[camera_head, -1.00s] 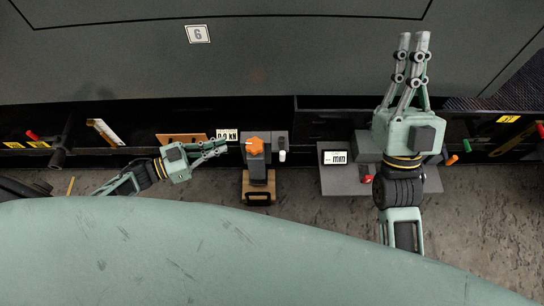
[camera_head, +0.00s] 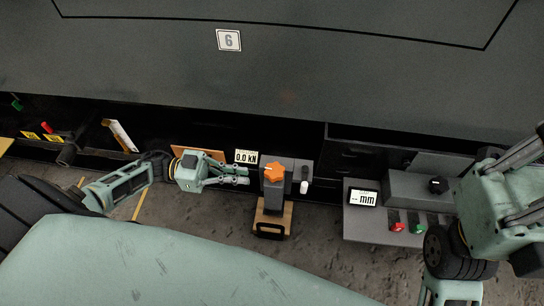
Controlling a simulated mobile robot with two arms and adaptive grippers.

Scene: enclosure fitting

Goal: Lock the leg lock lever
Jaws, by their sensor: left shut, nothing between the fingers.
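A grey leg post (camera_head: 274,195) stands on a wooden foot with a black handle at mid-frame. An orange star knob (camera_head: 275,172) tops it. A short lever with a white tip (camera_head: 304,187) hangs just right of the post; it looks like the lock lever, but I cannot tell whether it is locked. My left gripper (camera_head: 246,176) is shut and empty, just left of the post, its fingers pointing right at the knob. My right gripper (camera_head: 536,180) is at the right edge, well away from the post; its fingertips are cut off.
A "0.0 kN" display (camera_head: 246,157) sits behind my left gripper. Right of the post are a "mm" display (camera_head: 363,198), a red button (camera_head: 397,226), a green button (camera_head: 418,228) and a black knob (camera_head: 438,185). The large green panel numbered 6 (camera_head: 229,40) fills the back.

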